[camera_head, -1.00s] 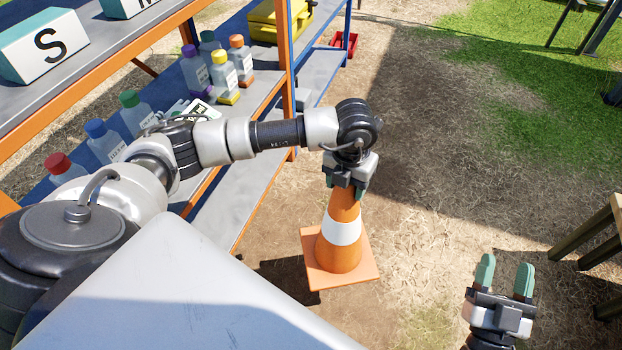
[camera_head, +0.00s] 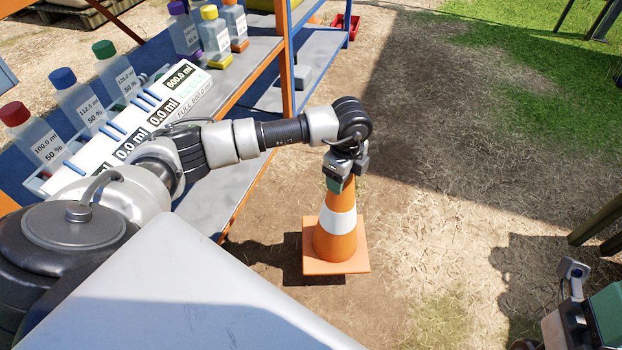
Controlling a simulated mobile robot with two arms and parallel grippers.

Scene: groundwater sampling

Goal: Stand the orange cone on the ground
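The orange cone (camera_head: 338,243) with a white band stands upright at the middle of the head view, its square base level. The base's edge meets its shadow on the left; I cannot tell for sure whether it touches the ground. My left gripper (camera_head: 346,174) is at the cone's top from above, its fingers closed around the tip, which they hide. My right gripper (camera_head: 588,310) is at the lower right, partly cut off by the picture edge and away from the cone; its fingers are not clear.
A blue and orange shelf (camera_head: 240,120) on the left holds capped bottles (camera_head: 75,100) and a white rack with readouts (camera_head: 125,140). A red bin (camera_head: 345,22) stands behind it. Wooden legs (camera_head: 598,225) are at the right. Bare, dry ground lies around the cone.

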